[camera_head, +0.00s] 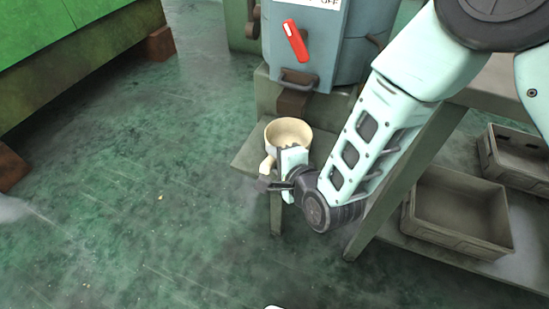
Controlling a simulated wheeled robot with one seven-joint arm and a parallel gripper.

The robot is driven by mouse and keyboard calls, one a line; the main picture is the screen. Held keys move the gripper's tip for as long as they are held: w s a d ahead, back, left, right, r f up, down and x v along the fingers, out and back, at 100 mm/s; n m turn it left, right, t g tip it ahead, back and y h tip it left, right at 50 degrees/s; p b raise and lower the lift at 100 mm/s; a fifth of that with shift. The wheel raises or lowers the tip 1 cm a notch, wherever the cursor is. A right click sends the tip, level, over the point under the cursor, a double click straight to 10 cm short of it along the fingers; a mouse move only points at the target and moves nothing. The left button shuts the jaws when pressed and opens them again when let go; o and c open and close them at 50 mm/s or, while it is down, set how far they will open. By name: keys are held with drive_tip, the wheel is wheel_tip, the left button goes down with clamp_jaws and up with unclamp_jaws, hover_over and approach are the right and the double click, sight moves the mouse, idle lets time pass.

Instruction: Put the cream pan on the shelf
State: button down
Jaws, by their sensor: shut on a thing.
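The cream pan (288,132) is upright, a round open vessel with its handle toward me at its lower left. My gripper (281,163) is at the near side of the pan, shut on it; the fingers partly hide the pan's front and the exact grip. The pan appears over a small grey ledge (247,157) in front of a blue-grey machine; I cannot tell whether it rests there or is held above. At the right is a grey shelf unit, with a lower shelf (385,232) and part of an upper board (484,92) beside my arm.
Grey crates (459,241) and (519,180) stand on the lower shelf. The blue-grey machine (318,48) has a red switch handle (295,41). A green machine (65,35) on brown blocks is at the upper left. The green floor (140,190) is clear at left and centre.

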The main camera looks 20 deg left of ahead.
drive_tip(key=shift+f, duration=0.15)
drive_tip(key=c, duration=1.2)
unclamp_jaws()
drive_tip(key=shift+c, duration=0.2)
drive_tip(key=shift+s+d+r, duration=0.1)
drive_tip(key=shift+r, duration=0.2)
drive_tip(key=p+v, duration=0.3)
drive_tip(key=v, duration=0.8)
drive_tip(key=shift+s+d, duration=0.2)
drive_tip(key=shift+d, duration=0.1)
drive_tip(key=shift+r, duration=0.1)
